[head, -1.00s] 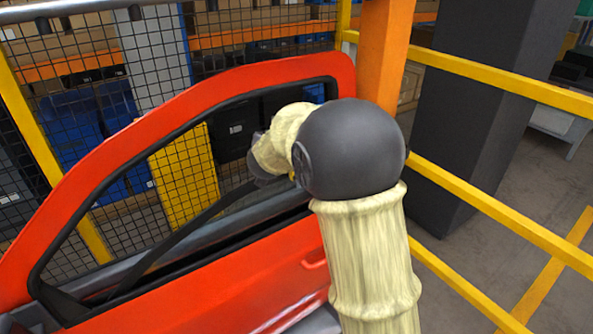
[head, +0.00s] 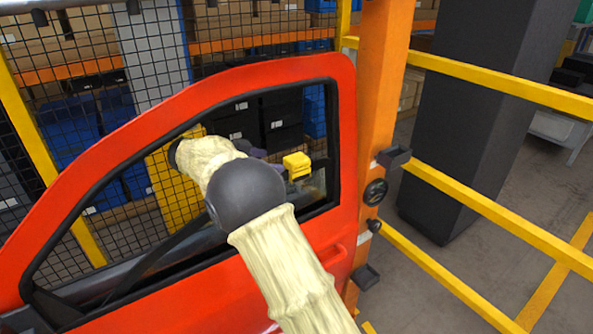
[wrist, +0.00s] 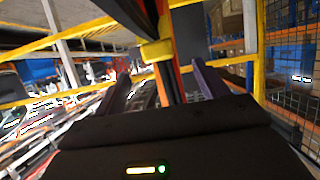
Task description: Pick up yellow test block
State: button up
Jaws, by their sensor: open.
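The yellow test block (head: 296,165) shows through the window opening of the red door, just right of my gripper (head: 268,158). My own arm hides much of the gripper in the head view; a bit of purple finger shows beside the block. In the wrist view the yellow block (wrist: 156,50) is ahead, between the lines of the two purple fingers and beyond their tips. My gripper (wrist: 160,80) is open, and the space between its fingers looks empty. What supports the block is unclear.
The red door (head: 190,93) surrounds my forearm's view at the window. An orange post (head: 378,110) with dark brackets stands at its right edge. Yellow rails (head: 490,215) and a dark pillar (head: 465,110) are further right. Mesh fencing (head: 90,120) stands behind the door.

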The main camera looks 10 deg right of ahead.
aim_at(286, 161)
jog(key=p+x, duration=0.2)
jog(key=x, duration=0.5)
jog(key=shift+r, duration=0.1)
jog(key=p+x, duration=0.2)
jog(key=x, duration=0.2)
jog(key=shift+d, duration=0.3)
jog(key=shift+w+d, duration=0.1)
jog(key=shift+d, duration=0.15)
jog(key=c, duration=1.3)
jog(key=shift+c, duration=0.2)
